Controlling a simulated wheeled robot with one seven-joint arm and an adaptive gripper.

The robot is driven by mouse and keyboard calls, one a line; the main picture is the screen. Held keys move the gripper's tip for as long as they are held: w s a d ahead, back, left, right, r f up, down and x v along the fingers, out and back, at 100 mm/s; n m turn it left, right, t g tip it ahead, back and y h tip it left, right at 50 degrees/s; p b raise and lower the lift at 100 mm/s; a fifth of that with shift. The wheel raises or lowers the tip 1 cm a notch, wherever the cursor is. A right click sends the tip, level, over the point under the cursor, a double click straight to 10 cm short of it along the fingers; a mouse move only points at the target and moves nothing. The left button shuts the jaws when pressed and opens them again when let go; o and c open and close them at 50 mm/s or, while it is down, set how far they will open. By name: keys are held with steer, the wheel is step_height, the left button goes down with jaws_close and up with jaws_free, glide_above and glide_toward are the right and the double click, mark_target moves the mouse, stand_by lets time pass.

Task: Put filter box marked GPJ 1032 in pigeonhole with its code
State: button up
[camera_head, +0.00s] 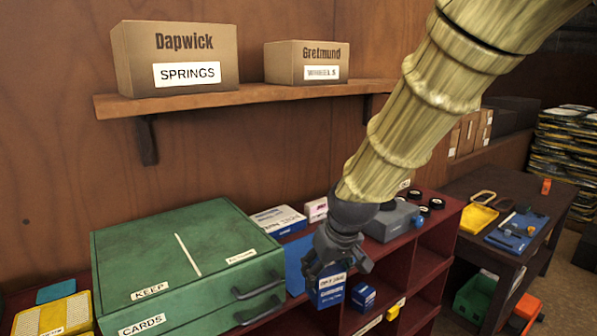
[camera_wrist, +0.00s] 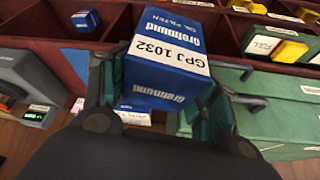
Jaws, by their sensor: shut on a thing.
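The blue filter box (camera_head: 328,291) is in my gripper (camera_head: 334,266), near the front edge of the dark red pigeonhole unit (camera_head: 440,232). In the wrist view the box (camera_wrist: 168,82) shows a white label reading GPJ 1032. It sits between the two fingers of my gripper (camera_wrist: 160,95), which are closed on its sides. The open pigeonholes show at the top of the wrist view, beyond the box. I cannot read a pigeonhole code matching the box.
A smaller blue box (camera_head: 363,296) stands right of the held box. The green case (camera_head: 185,262) stands at left on the unit. A yellow item (camera_head: 396,309) is at the unit's front. A shelf (camera_head: 240,94) with two cartons (camera_head: 178,58) (camera_head: 307,62) is above.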

steer(key=s+d+f+m+b, duration=0.1)
steer(key=s+d+f+b, duration=0.1)
steer(key=f, duration=1.1)
steer(key=s+d+f+m+h+b, duration=0.1)
steer(key=d+f+b, duration=0.4)
steer(key=f, duration=0.9)
steer(key=s+d+f+m+b, duration=0.2)
steer(key=s+d+f+b, duration=0.1)
steer(key=f, duration=1.1)
steer(key=shift+d+f+m+h, duration=0.2)
steer(key=shift+d+m+h, duration=0.15)
steer(key=shift+d, duration=0.5)
